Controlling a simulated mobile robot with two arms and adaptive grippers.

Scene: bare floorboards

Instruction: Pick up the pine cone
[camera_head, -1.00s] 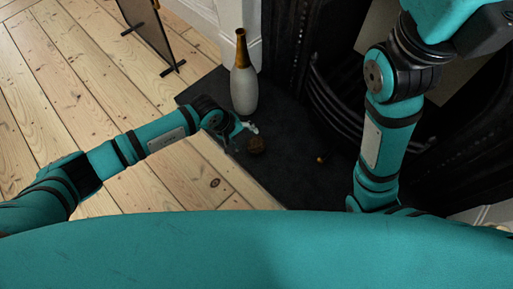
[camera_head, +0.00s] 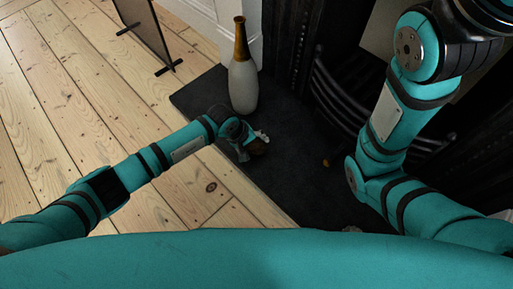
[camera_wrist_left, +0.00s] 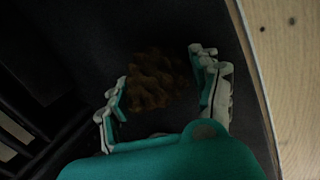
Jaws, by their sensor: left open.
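The brown pine cone (camera_head: 258,147) lies on the dark hearth slab, partly hidden by my left gripper in the head view. In the left wrist view the pine cone (camera_wrist_left: 153,78) sits between and just ahead of the spread fingers. My left gripper (camera_head: 253,146) is open, and its fingers (camera_wrist_left: 163,82) stand on either side of the cone. I cannot tell whether either finger touches it. My right arm comes down at the right of the head view, but its gripper is not in view.
The dark hearth slab (camera_head: 290,185) has free room around the cone. A white bottle with a gold neck (camera_head: 243,82) stands behind my left gripper. A small orange-brown item (camera_head: 326,162) lies to the right, near the black fireplace grate (camera_head: 340,100). Floorboards (camera_head: 60,110) lie left.

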